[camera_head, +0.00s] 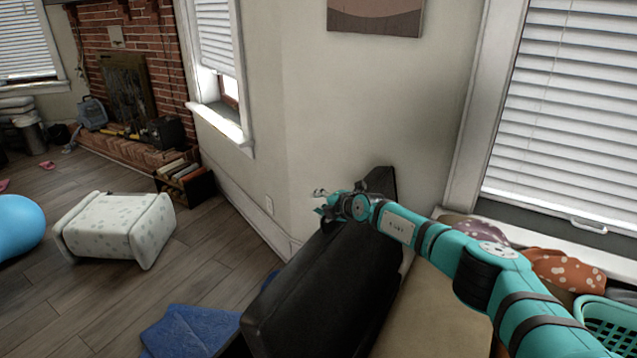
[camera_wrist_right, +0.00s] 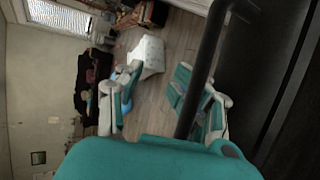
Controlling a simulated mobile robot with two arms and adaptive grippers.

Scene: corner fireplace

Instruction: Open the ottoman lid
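A long black padded panel (camera_head: 325,290), which looks like the ottoman lid, stands tilted at the lower middle of the head view. A tan surface (camera_head: 435,315) lies to its right, partly under my right arm. I cannot tell whether it is the ottoman's inside. My right gripper (camera_head: 322,203) is at the far end of the black panel, near the wall corner. It is small and dark there, and I cannot tell whether it touches the panel. The right wrist view shows a black surface (camera_wrist_right: 275,75) close by on the right. My left gripper is not in view.
A white spotted stool-like piece (camera_head: 115,230) and a blue ball (camera_head: 18,228) are on the floor at left. A green basket (camera_head: 610,325) is at lower right.

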